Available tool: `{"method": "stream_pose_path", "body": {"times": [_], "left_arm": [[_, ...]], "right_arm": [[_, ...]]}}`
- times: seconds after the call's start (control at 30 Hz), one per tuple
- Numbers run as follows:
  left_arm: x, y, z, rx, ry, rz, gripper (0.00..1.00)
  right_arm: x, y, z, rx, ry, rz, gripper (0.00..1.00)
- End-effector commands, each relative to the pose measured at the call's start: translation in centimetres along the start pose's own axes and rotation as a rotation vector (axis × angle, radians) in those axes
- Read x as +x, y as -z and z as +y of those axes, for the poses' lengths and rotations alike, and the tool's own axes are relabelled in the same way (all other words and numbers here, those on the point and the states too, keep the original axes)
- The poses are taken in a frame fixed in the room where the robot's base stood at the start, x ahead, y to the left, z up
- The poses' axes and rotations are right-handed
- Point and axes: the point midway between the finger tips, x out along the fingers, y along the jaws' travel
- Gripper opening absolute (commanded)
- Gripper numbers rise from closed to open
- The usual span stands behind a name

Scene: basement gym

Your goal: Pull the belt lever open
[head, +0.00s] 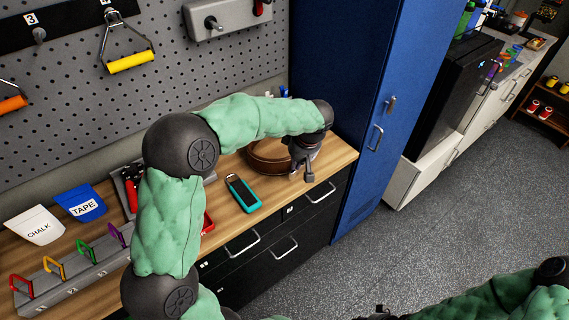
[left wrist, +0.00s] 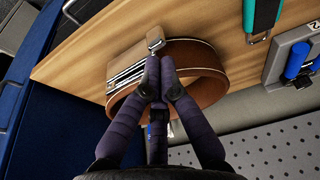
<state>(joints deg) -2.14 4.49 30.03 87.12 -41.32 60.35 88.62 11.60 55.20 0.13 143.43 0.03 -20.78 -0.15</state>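A brown leather belt (head: 268,158) lies coiled on its edge at the right end of the wooden bench. It also shows in the left wrist view (left wrist: 205,85). Its metal buckle (left wrist: 128,72) faces the bench's front, and the grey lever (left wrist: 155,41) stands out from it; its tip shows in the head view (head: 309,177). My left gripper (head: 304,152) is over the buckle. In the left wrist view its purple fingers (left wrist: 159,68) are together, with their tips right at the lever. I see no clear gap or grip between them. A dark tip of my right gripper (head: 379,313) shows low, far from the belt.
A teal-cased device (head: 242,193) lies left of the belt. A blue locker (head: 365,110) stands close on the right. A pegboard (head: 80,100) rises behind. Black drawers (head: 275,240) with handles are below the bench. Open floor lies at the right.

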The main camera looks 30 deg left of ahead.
Motion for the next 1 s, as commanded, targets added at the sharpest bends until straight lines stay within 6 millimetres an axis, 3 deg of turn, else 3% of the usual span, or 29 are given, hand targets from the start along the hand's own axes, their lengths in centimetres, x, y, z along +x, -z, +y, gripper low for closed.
{"method": "stream_pose_path", "body": {"times": [0.03,0.13,0.53,0.67,1.0], "left_arm": [[-1.4,1.0,-0.3,-0.039,0.005,0.024,0.0],[-2.6,2.1,-0.7,-0.09,0.015,0.053,0.0],[-2.6,2.4,-0.8,-0.103,0.019,0.058,0.0],[-1.5,2.3,-0.9,-0.102,0.021,0.057,0.0],[4.1,2.6,-1.0,-0.102,0.02,0.056,0.0]], "right_arm": [[-0.2,0.0,-0.1,0.0,0.0,0.0,0.4],[-0.3,0.0,-0.1,0.0,0.0,0.0,0.4],[-0.2,0.0,-0.1,0.0,0.0,0.0,0.4],[0.0,0.0,0.0,0.0,0.0,0.0,0.4],[1.2,0.0,0.4,0.0,0.0,0.0,0.4]]}}
